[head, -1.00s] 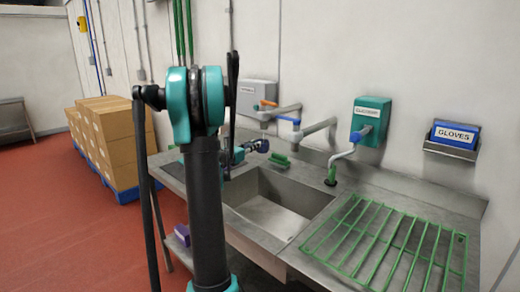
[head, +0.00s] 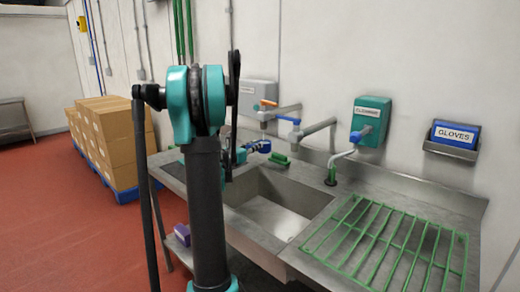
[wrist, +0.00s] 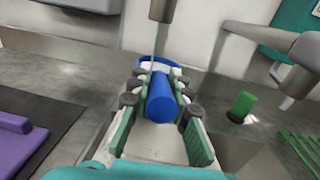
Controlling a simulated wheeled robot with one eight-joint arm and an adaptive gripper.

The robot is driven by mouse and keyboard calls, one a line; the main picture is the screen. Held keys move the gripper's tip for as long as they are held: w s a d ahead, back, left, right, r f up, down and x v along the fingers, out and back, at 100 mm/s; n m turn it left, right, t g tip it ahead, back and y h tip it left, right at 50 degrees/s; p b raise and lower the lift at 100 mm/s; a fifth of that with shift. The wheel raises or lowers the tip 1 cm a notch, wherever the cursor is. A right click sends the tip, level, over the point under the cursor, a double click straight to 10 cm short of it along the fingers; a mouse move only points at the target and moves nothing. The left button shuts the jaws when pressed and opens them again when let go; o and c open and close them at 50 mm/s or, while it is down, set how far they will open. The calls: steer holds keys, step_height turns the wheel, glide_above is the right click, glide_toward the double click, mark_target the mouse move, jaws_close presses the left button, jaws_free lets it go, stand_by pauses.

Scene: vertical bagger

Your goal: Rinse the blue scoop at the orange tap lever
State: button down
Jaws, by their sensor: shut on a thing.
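My gripper (wrist: 160,108) is shut on the blue scoop (wrist: 161,101), its handle between the green finger pads. In the wrist view a blue rim (wrist: 155,60) shows beyond the fingertips. In the head view the scoop (head: 264,146) is held over the back left of the sink, below the taps; my arm partly hides the gripper. The orange tap lever (head: 268,103) sits on the left tap at the wall. A grey spout end (wrist: 163,9) hangs just beyond the scoop in the wrist view. I cannot make out any water.
A second tap has a blue lever (head: 290,121). A green brush (head: 280,160) stands on the sink's back ledge. The sink basin (head: 268,215) is empty where seen. A green rack (head: 390,240) lies to the right. A purple block (wrist: 22,128) lies left in the wrist view.

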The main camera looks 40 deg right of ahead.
steer(key=s+a, duration=0.2)
steer(key=a, duration=0.5)
steer(key=shift+s+a, duration=0.2)
steer(key=shift+s, duration=0.1)
stand_by(1.4)
steer(key=s+a+r, duration=0.1)
steer(key=a+r, duration=0.3)
steer(key=shift+s+a, duration=0.35)
stand_by(0.9)
